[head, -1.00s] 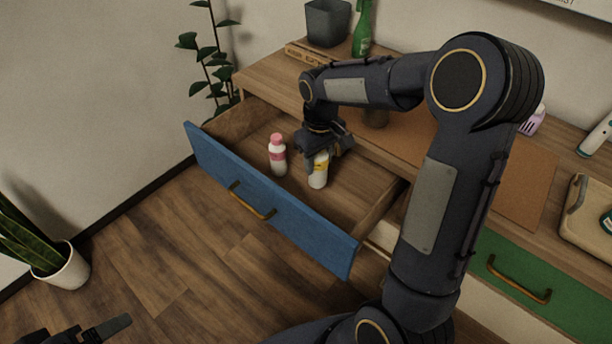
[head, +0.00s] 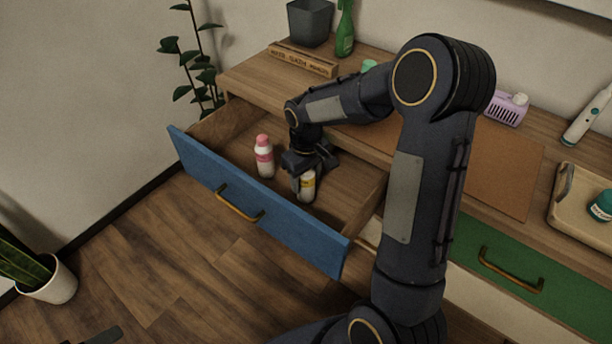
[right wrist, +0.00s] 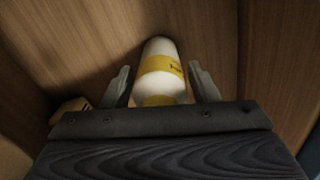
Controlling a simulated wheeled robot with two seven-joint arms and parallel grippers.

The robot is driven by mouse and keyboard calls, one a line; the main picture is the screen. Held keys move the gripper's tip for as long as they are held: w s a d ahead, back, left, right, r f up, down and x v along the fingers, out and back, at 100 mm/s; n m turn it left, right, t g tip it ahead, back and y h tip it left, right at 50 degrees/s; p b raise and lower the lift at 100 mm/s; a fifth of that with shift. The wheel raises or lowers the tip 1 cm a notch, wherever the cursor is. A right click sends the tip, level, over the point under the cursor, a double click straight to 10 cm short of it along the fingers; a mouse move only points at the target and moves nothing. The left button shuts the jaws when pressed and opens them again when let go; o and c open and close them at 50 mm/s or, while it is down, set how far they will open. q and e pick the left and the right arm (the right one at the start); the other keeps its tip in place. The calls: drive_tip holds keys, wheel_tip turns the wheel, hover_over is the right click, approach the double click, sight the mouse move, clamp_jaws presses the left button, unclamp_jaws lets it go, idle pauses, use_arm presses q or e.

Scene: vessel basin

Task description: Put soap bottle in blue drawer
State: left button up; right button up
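A white bottle with a yellow label (head: 308,187) is upright inside the open blue drawer (head: 255,222). It also shows in the right wrist view (right wrist: 160,68), between my right gripper's fingers. My right gripper (head: 301,173) reaches down into the drawer around the bottle's upper part. In the right wrist view its fingers (right wrist: 160,84) are spread, with narrow gaps beside the bottle. A white bottle with a pink cap and label (head: 264,157) stands to the left in the same drawer. Only a dark tip of my left gripper (head: 103,336) shows at the bottom left.
A closed green drawer (head: 520,290) is at the right. On the top are a grey bin (head: 310,23), a green spray bottle (head: 345,30), a wooden block (head: 303,60), a purple basket (head: 503,108) and a tray (head: 562,212). A potted plant (head: 52,282) stands on the floor.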

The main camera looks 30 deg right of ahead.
drive_tip(key=shift+o, duration=0.7)
drive_tip(key=shift+r, duration=0.35)
wheel_tip(320, 180, up, 11)
drive_tip(key=shift+r+p, duration=0.15)
drive_tip(key=shift+p, duration=0.9)
drive_tip(key=shift+s+r, duration=0.15)
drive_tip(key=shift+r, duration=0.1)
drive_tip(key=s+a+r+m+t+y, duration=0.1)
drive_tip(key=s+a, duration=0.3)
drive_tip(key=s, duration=0.7)
drive_tip(key=s+a+r+m+t+y, duration=0.1)
drive_tip(key=s+a+m+t+y, duration=0.1)
drive_tip(key=s, duration=0.9)
drive_tip(key=a+m+t, duration=0.1)
drive_tip(key=t, duration=0.1)
drive_tip(key=shift+a+r+t+y, duration=0.25)
drive_tip(key=shift+a+t+y, duration=0.05)
drive_tip(key=shift+a+y, duration=0.1)
